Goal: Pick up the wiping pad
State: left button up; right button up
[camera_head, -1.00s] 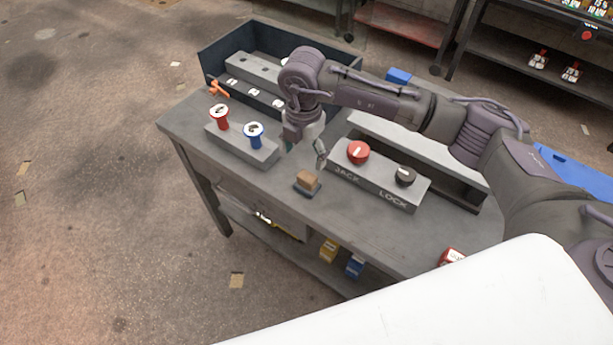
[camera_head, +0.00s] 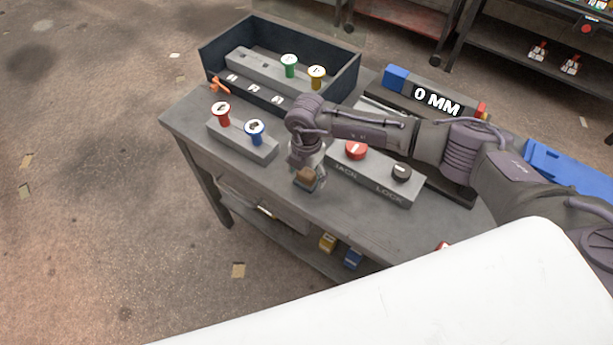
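The wiping pad (camera_head: 306,177) is a small block with a brown top and a dark base. The gripper hides part of the pad's back. My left gripper is not in view.
A block with red and blue handled pieces (camera_head: 243,143) stands left. A dark bin (camera_head: 334,84) and a "0 MM" display (camera_head: 437,101) are at the back. The bench front is clear.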

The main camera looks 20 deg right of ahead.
aim_at(306, 172)
jog(key=c, duration=1.2)
jog(key=shift+c, duration=0.2)
jog(key=shift+r, duration=0.1)
jog(key=shift+r+b, duration=0.3)
jog(key=shift+r, duration=0.25)
notch_tip(306, 172, up, 3)
jog(key=shift+f+b, duration=0.1)
jog(key=shift+b, duration=0.65)
jog(key=s+d+r+b, duration=0.2)
jog(key=s+d+r, duration=0.4)
jog(key=s, duration=0.3)
jog(key=shift+s+d+r+b, duration=0.2)
jog(key=shift+s+r+b, duration=0.2)
jog(key=shift+r, duration=0.15)
